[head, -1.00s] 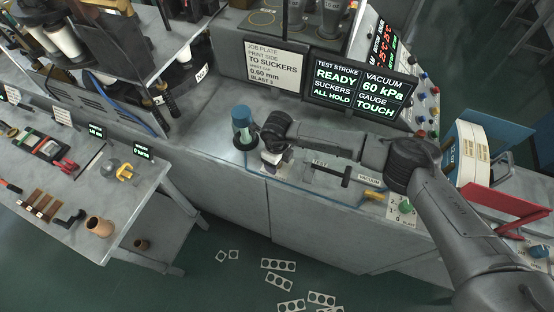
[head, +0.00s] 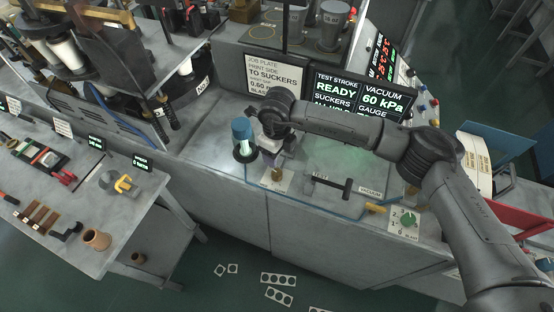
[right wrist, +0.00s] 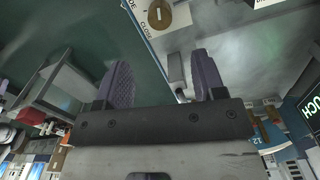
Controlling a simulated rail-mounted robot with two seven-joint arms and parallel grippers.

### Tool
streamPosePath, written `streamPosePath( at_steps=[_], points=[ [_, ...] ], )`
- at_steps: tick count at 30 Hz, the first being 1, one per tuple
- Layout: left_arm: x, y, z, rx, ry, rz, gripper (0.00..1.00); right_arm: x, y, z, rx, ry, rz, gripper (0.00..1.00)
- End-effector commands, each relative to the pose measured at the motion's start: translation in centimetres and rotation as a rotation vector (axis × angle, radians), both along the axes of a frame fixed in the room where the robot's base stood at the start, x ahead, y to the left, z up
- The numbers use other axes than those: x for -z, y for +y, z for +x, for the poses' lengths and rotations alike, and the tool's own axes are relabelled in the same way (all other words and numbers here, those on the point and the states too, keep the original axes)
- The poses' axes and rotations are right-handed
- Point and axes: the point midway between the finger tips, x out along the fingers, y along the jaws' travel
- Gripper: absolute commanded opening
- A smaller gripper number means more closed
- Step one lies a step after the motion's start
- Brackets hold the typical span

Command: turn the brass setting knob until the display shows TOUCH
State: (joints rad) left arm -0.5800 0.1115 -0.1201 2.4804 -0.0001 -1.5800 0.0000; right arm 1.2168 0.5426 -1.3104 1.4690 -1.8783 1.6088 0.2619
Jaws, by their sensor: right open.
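The brass setting knob (head: 277,175) sits on a white plate on the machine's front counter. In the right wrist view it shows as a slotted brass disc (right wrist: 168,13) beside the word CLOSE. My right gripper (head: 279,153) is open and empty, above and apart from the knob. Its two purple-grey fingers (right wrist: 162,80) stand wide apart in the wrist view. The display (head: 338,87) reads READY and 60 kPa; my arm covers the value under GAUGE. My left gripper is out of view.
A blue-topped cylinder (head: 241,130) stands close left of my right gripper. A black bar handle (head: 332,184), a yellow lever (head: 376,208) and a green knob (head: 408,219) line the counter's front right. A job plate sign (head: 273,75) stands behind.

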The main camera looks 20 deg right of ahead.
Motion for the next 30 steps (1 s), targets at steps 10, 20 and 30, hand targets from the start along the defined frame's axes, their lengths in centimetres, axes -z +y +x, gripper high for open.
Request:
streamPosePath(
  at_steps=[10,20,30],
  points=[
    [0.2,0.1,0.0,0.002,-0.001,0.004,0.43,-2.0,0.0,0.0,0.0,0.0,0.0,0.63],
    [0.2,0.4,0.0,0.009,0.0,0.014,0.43,-2.0,0.0,0.0,0.0,0.0,0.0,0.63],
    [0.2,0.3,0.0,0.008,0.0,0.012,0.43,-2.0,1.1,0.9,-0.033,-0.058,0.069,0.63]
  ],
)
